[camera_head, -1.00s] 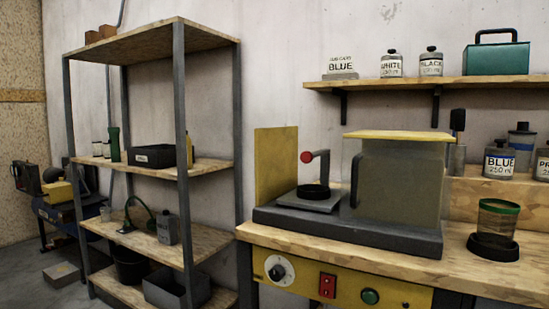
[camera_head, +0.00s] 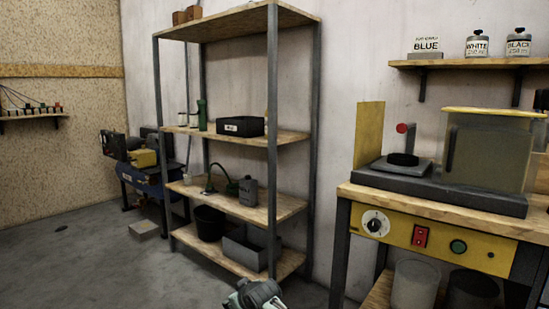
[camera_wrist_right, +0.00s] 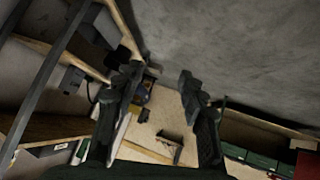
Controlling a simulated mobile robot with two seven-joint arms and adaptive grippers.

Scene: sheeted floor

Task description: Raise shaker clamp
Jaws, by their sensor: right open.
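The shaker (camera_head: 440,203) stands on the workbench at the right of the head view. Its clamp arm has a red knob (camera_head: 402,128) and rises beside a black round pad (camera_head: 403,159) on a grey plate. I cannot tell exactly how high the clamp sits. A yellow panel (camera_head: 369,135) stands at its left, and a yellow-topped translucent housing (camera_head: 488,150) at its right. My right gripper (camera_wrist_right: 160,85) is open and empty in the right wrist view, away from the shaker. My left gripper is not in view.
The bench front carries a dial (camera_head: 376,223), a red switch (camera_head: 420,236) and a green button (camera_head: 458,247). A metal-framed shelf rack (camera_head: 271,150) stands left of the bench, holding boxes and bottles. Grey floor (camera_head: 90,265) is open at the left. A wall shelf (camera_head: 460,62) hangs above the shaker.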

